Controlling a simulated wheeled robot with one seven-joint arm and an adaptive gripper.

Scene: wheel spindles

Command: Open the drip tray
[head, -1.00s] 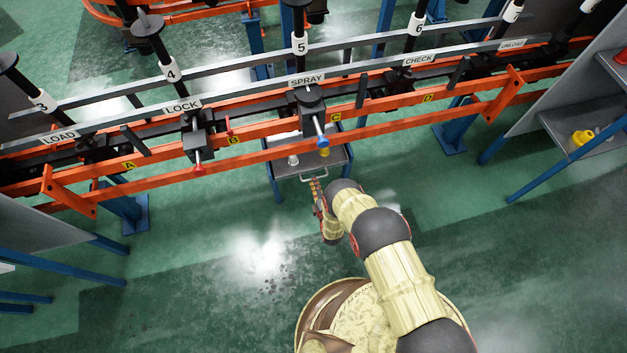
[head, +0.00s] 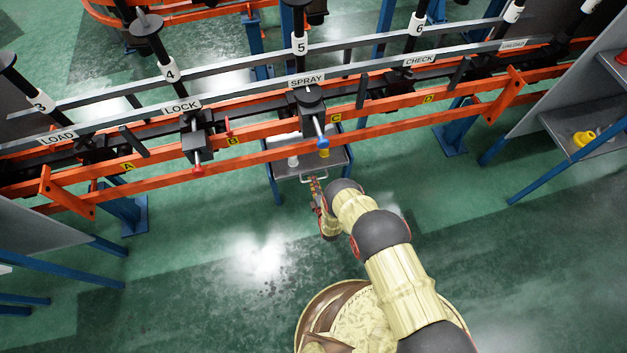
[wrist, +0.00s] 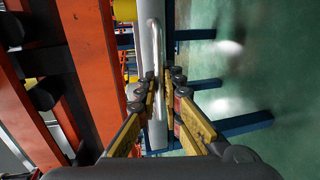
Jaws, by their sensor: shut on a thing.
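The drip tray (head: 340,158) is a grey tray on a blue frame under the SPRAY station. A pale bar handle (head: 305,180) sticks out from its front edge. In the wrist view the handle (wrist: 154,40) is a silvery bar running up the picture into the space between my fingers. My gripper (head: 316,181) is at the handle in the head view. In the wrist view my gripper (wrist: 160,82) has its yellow-padded fingers closed on the handle, one on each side. My wrist hides part of the handle in the head view.
A white cup (head: 293,161) and a yellow cup (head: 324,153) are at the tray. Orange rails (head: 385,129) run across above it. The green floor in front is clear.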

